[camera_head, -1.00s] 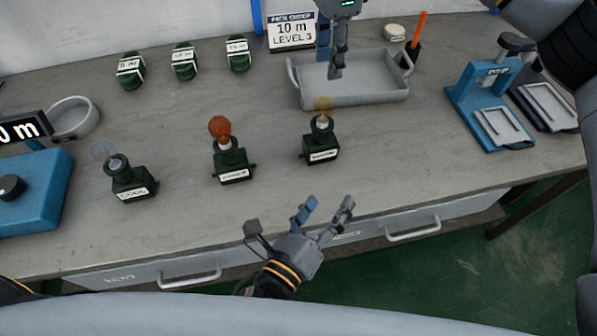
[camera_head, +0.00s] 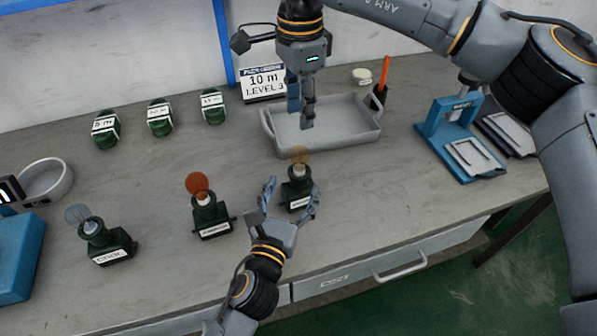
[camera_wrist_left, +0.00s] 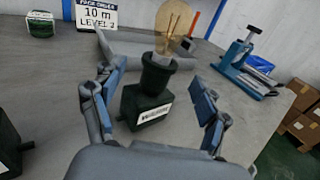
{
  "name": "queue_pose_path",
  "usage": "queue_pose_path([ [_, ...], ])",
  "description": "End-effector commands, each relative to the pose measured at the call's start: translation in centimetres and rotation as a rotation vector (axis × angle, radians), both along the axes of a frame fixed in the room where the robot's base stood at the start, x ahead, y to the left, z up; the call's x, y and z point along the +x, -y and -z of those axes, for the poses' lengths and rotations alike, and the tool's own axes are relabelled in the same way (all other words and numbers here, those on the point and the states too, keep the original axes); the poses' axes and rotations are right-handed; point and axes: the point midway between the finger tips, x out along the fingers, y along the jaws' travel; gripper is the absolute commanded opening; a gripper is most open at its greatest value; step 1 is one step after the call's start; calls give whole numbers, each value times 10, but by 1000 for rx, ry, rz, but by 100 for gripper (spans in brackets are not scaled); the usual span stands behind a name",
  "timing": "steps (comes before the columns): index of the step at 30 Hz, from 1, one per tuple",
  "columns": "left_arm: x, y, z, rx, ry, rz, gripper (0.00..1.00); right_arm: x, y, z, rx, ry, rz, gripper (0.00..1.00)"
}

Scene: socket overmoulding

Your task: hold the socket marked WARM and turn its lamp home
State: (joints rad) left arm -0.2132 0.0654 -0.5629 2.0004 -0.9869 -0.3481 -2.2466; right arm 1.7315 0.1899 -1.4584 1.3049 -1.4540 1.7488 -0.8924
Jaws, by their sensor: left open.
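Three dark green sockets with lamps stand in a row on the bench. The left socket (camera_head: 108,246) is marked COOL and has a clear lamp (camera_head: 77,214). The middle socket (camera_head: 211,219) has an orange-red lamp (camera_head: 197,184); its label is too small to read. My right gripper (camera_head: 303,112) points down above the grey tray, behind the amber lamp.
The grey tray (camera_head: 372,136) lies behind the right socket. Several labelled green coils (camera_head: 160,118) stand at the back left. A blue press (camera_head: 440,128) is at right. Bench right of the sockets is clear.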

Motion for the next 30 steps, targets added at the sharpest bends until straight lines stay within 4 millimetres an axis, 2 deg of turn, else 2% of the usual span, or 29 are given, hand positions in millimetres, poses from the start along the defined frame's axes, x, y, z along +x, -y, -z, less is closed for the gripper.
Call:
queue_pose_path([
  [3,22,7,-1,-2,2,0,75,0,0,0,0,0,0,38],
  [9,46,13,-1,-2,2,0,75,0,0,0,0,0,0,38],
  [15,53,15,0,-2,-1,1,75,0,0,0,0,0,0,38],
  [22,53,15,0,-2,-1,1,75,0,0,0,0,0,0,38],
  [30,53,15,0,-2,-1,1,20,0,0,0,0,0,0,38],
])
